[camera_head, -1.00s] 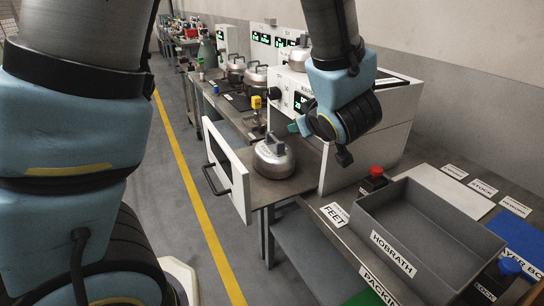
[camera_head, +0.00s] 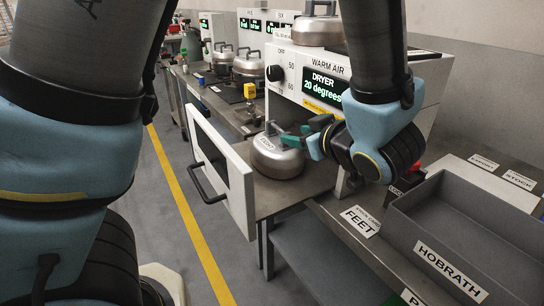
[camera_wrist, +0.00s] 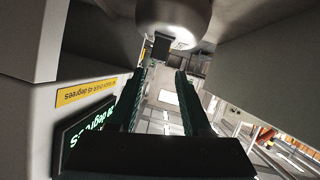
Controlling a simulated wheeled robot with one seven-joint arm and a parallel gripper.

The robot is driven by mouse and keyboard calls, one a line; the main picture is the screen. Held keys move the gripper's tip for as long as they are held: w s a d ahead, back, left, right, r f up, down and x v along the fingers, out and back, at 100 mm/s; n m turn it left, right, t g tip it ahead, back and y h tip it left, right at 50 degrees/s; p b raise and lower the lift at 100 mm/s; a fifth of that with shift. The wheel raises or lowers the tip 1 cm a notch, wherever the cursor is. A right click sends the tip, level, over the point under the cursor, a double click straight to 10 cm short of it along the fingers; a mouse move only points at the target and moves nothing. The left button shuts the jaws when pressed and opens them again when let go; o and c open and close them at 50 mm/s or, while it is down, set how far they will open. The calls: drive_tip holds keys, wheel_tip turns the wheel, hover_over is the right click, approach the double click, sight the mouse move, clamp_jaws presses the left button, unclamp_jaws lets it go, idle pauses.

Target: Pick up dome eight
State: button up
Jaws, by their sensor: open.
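A silver dome (camera_head: 278,160) with a dark handle on top sits in front of the dryer, behind the open white door. My gripper (camera_head: 302,134), with teal fingers, is at the dome's upper right, close to the handle. In the wrist view, the dome (camera_wrist: 178,18) is at the top, and a dark block, apparently its handle, shows just beyond the fingertips of my open gripper (camera_wrist: 162,72). I cannot tell whether they touch.
The dryer (camera_head: 328,68) reads 20 degrees, and its open door (camera_head: 216,165) stands left of the dome. Another dome (camera_head: 318,32) is on top of it; two more (camera_head: 249,64) stand farther back. A grey HOBRATH bin (camera_head: 430,228) is at the right.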

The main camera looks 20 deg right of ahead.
sight(278, 127)
drive_tip(key=x, duration=0.5)
drive_tip(key=shift+w+p, duration=0.2)
drive_tip(key=shift+p, duration=0.15)
drive_tip(key=shift+r+p+x, duration=0.15)
drive_tip(key=shift+p+x, duration=0.25)
drive_tip(key=shift+x, duration=0.95)
drive_tip(key=shift+r+p+x, duration=0.15)
drive_tip(key=shift+p+x, duration=0.2)
drive_tip(key=shift+x, duration=0.95)
drive_tip(key=shift+w, duration=0.15)
clamp_jaws()
